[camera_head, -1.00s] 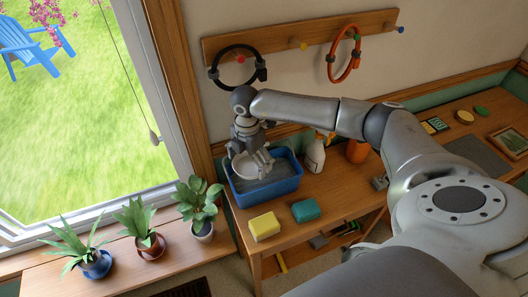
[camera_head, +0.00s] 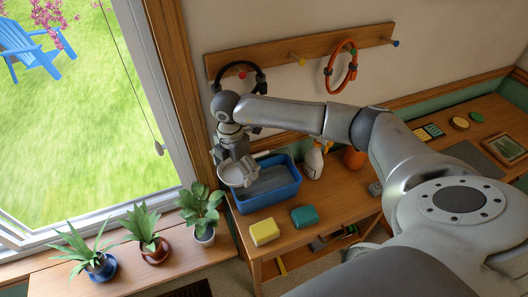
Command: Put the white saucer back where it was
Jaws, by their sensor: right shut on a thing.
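My right gripper (camera_head: 243,172) is shut on the white saucer (camera_head: 229,177). The saucer is tilted, and the fingers hide part of it. It is over the left rim of the blue tub (camera_head: 270,198) on the wooden bench. Three potted plants stand on the window sill. The right plant (camera_head: 203,205) is in a pale pot, the middle one (camera_head: 144,228) is in a brown pot on a reddish-brown saucer, and the left one (camera_head: 90,255) is on a blue saucer. I cannot make out a saucer under the pale pot. My left gripper is out of view.
A yellow sponge (camera_head: 264,231) and a teal block (camera_head: 305,216) lie at the bench's front. A peg rail (camera_head: 300,48) with hoops hangs above. The window frame (camera_head: 180,90) is close left of my gripper.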

